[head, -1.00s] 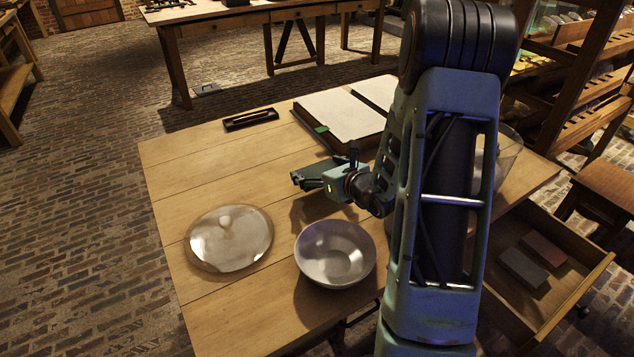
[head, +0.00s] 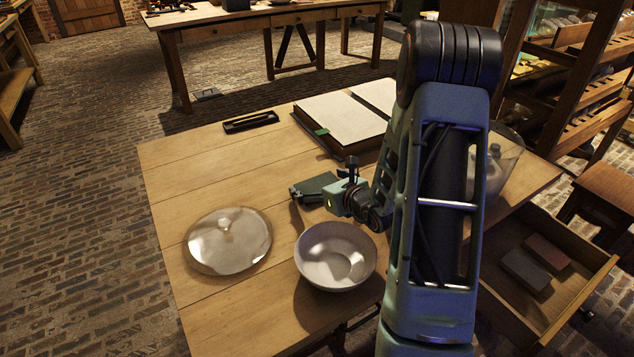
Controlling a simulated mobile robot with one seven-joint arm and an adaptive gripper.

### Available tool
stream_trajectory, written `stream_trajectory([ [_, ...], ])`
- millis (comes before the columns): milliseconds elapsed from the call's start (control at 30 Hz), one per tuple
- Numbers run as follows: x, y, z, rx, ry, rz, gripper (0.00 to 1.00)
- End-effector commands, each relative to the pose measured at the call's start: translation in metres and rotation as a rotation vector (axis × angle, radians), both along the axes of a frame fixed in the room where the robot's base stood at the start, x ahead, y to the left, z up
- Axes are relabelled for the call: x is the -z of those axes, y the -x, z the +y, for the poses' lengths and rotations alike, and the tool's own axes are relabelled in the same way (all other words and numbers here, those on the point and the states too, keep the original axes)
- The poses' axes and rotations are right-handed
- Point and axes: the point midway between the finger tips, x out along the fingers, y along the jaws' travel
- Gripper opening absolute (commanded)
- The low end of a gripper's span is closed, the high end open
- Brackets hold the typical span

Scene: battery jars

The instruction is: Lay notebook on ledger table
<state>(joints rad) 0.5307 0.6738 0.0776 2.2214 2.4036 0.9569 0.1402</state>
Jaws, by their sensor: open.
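A small dark green flat thing, which looks like the notebook (head: 313,187), is at the left end of my gripper, over the middle of the ledger table (head: 190,165). It seems to lie flat, and I cannot tell whether it rests fully on the wood. My gripper (head: 335,192) is open, low over the table just right of the notebook. Its fingers are partly hidden and may still be beside the notebook. The ledger (head: 345,117) lies open behind the gripper, partly covered by my arm.
A grey bowl (head: 335,256) stands just in front of the gripper. A round glass lid (head: 228,241) lies to the left. A black pen tray (head: 250,121) is at the back edge. A glass jar (head: 503,160) stands behind my arm. An open drawer (head: 567,310) juts out at right.

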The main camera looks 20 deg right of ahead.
Motion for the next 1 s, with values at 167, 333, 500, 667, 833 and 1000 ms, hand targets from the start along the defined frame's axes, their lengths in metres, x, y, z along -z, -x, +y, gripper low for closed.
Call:
stream_trajectory([
  [167,-0.004,0.0,0.0,0.0,0.0,0.0,1.0],
  [333,-0.014,0.022,-0.005,0.002,0.001,0.0,1.0],
  [500,-0.029,0.057,-0.012,0.003,0.0,0.001,1.0],
  [667,-0.041,0.086,-0.017,0.002,0.0,0.0,1.0],
  [833,-0.047,0.104,-0.021,0.002,0.001,0.0,1.0],
  [1000,-0.049,0.109,-0.021,0.0,0.0,0.0,1.0],
])
